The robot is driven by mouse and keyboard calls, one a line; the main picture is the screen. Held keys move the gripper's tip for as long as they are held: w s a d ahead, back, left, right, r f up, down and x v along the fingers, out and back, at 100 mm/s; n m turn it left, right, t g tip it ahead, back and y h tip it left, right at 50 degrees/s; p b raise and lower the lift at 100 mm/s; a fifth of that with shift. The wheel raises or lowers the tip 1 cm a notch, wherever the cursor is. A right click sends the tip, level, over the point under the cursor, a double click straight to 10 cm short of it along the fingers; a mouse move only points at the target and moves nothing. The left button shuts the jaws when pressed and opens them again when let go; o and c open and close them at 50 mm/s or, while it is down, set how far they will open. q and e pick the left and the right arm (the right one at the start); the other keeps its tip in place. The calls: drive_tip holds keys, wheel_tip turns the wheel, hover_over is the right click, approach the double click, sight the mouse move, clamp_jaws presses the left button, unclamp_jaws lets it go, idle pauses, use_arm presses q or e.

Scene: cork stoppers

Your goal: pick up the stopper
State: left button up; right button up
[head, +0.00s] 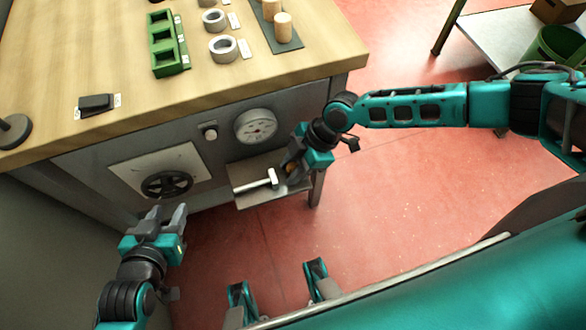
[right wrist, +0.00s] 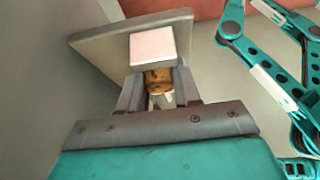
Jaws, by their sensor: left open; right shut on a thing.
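My right gripper (head: 287,172) is at the small metal shelf on the front of the bench. It is shut on a brown cork stopper (right wrist: 158,80), which shows between the two fingers in the right wrist view. The fingers cover its sides. A pale square block (right wrist: 153,47) shows just beyond the stopper and hides part of it. Whether the stopper touches the shelf (head: 245,200) I cannot tell. My left gripper (head: 172,216) is open and empty, below the black handwheel (head: 166,185).
A pale T-shaped metal piece (head: 257,184) lies on the shelf beside my right gripper. A round gauge (head: 255,126) is above. On the bench top (head: 100,45) are a green holder (head: 164,45), grey rings (head: 223,48), tan cylinders (head: 283,26) on a dark mat and a black block (head: 96,103).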

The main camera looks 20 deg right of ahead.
clamp_jaws()
drive_tip(key=shift+r, duration=0.1)
